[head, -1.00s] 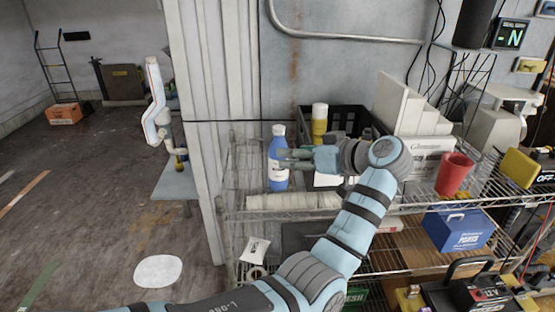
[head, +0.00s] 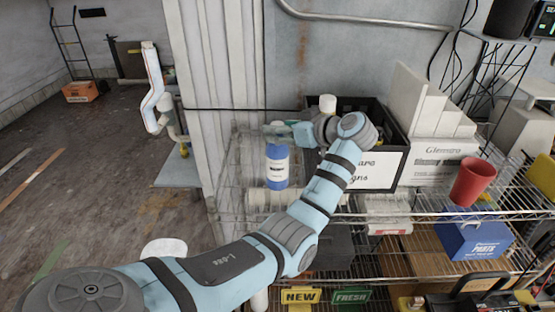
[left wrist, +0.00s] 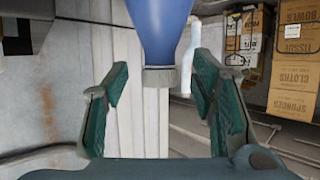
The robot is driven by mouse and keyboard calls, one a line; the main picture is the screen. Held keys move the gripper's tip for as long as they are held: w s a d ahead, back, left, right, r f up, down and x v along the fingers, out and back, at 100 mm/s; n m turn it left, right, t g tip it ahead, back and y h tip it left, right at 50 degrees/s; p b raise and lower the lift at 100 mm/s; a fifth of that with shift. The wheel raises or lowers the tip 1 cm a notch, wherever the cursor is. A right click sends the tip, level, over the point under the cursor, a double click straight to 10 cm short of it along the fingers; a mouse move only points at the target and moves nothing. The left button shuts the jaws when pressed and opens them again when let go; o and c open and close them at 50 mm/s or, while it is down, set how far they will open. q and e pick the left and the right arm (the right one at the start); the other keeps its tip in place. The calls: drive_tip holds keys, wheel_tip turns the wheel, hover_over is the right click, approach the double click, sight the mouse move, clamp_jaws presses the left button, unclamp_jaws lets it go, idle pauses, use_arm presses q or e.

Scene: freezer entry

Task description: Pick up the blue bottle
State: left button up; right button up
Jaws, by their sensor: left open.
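The blue bottle (head: 277,167) with a white label stands upright on the top wire shelf, near its left end. My left gripper (head: 277,129) is at the bottle's top, and its fingers hide the cap in the head view. In the left wrist view, the blue bottle (left wrist: 160,25) appears upside down, with its grey-white cap (left wrist: 160,78) between the two green-padded fingers of the left gripper (left wrist: 160,100). The fingers are open, with a gap on both sides of the cap. My right gripper is not in view.
A black crate (head: 392,125) holding a white-capped bottle (head: 327,103) stands right behind my left wrist. A red cup (head: 472,182) stands farther right. A pale roll (head: 270,198) lies in front of the bottle. The wall edge (head: 200,100) is at the left.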

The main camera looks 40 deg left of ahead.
use_arm(q)
drive_tip(key=shift+w+a+f, duration=0.25)
drive_tip(key=shift+w+a, duration=0.1)
drive_tip(key=shift+a, duration=0.35)
drive_tip(key=shift+a+f, duration=0.2)
drive_tip(key=shift+a, duration=0.2)
drive_tip(key=shift+s, duration=0.2)
drive_tip(key=shift+r, duration=0.1)
drive_tip(key=shift+c, duration=1.3)
clamp_jaws()
drive_tip(key=shift+r, duration=0.1)
